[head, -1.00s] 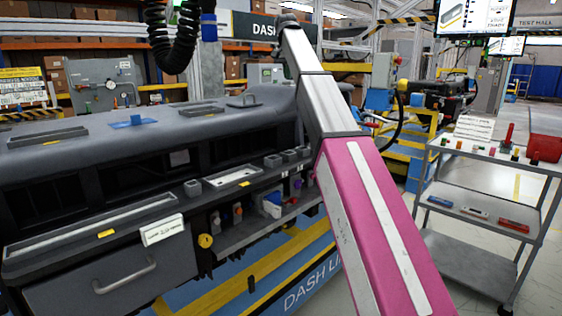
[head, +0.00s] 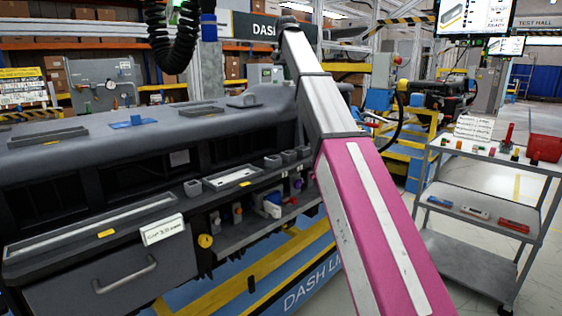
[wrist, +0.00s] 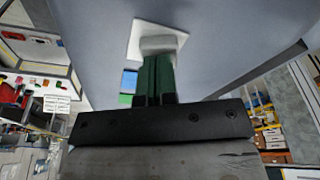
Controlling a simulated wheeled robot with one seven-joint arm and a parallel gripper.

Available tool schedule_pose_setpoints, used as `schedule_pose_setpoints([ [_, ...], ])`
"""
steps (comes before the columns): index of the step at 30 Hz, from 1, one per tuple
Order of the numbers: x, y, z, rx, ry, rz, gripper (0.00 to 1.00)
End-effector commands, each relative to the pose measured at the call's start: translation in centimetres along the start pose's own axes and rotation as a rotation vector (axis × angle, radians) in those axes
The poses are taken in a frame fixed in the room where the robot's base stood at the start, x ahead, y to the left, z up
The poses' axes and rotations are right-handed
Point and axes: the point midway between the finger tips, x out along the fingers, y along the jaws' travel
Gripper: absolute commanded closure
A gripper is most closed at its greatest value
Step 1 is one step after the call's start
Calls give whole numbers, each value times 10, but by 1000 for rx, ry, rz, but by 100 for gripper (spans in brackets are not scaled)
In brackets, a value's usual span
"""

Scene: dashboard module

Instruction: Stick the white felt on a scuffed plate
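In the wrist view, my gripper (wrist: 156,82) has its two green fingers close together on a pale grey block (wrist: 160,45). A flat white square, which looks like the white felt (wrist: 147,30), shows right behind the block. I cannot tell whether block and square are joined, or whether the square touches the grey surface beyond. In the head view my gripper is hidden behind my pink and silver arm and the dashboard. I cannot pick out a scuffed plate for certain.
The grey dashboard (head: 60,158) fills the left of the head view, with a blue piece (head: 132,122) on top. Small parts sit on its front shelf (head: 255,232).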

Motion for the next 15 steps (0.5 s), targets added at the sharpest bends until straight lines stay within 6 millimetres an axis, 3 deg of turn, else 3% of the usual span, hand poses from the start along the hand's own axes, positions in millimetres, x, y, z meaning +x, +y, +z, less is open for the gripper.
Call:
schedule_pose_setpoints([
  [5, 0, 0, 0, 0, -2, 1, 100],
  [15, -28, 0, -6, 0, -1, 0, 100],
])
